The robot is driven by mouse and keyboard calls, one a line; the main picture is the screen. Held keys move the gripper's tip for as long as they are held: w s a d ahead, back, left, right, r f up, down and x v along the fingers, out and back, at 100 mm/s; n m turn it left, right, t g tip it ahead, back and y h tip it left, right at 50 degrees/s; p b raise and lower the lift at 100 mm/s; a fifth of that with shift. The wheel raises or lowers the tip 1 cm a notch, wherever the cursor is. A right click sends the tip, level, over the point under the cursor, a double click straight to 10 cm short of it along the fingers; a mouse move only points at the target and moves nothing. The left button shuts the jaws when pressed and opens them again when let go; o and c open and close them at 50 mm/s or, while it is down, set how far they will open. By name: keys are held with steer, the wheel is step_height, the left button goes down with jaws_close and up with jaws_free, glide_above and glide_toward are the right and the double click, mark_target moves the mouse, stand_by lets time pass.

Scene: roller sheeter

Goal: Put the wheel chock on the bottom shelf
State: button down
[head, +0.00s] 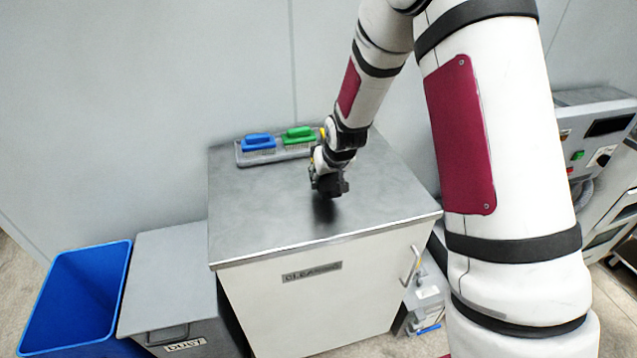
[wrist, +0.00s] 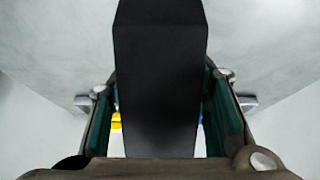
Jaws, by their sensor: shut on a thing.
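A black block with flat faces, which I take as the wheel chock (wrist: 160,70), fills the middle of the wrist view. My gripper (wrist: 160,100) is shut on it, with a green-lined finger on each side. In the head view my gripper (head: 322,180) is over the top of a grey-topped cabinet (head: 250,215), with a dark shadow below it. The chock shows there only as a small dark shape at the gripper's end. I cannot make out a bottom shelf in either view.
A grey tray (head: 243,158) with a blue-handled brush (head: 258,142) and a green-handled brush (head: 299,135) lies at the cabinet top's back. A grey bin (head: 165,262) and blue bin (head: 65,300) stand left. A machine (head: 590,130) stands right. The cabinet top's front is clear.

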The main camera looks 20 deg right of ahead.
steer(key=shift+w+a, duration=0.75)
steer(key=shift+w, duration=0.1)
steer(key=shift+w+f+p, duration=0.15)
steer(key=shift+f+p, duration=0.25)
steer(key=shift+f, duration=1.4)
steer(key=shift+f, duration=0.1)
steer(key=c, duration=1.3)
jaws_free()
steer(key=shift+f, duration=0.15)
steer(key=o, duration=0.5)
steer(key=shift+c, duration=0.2)
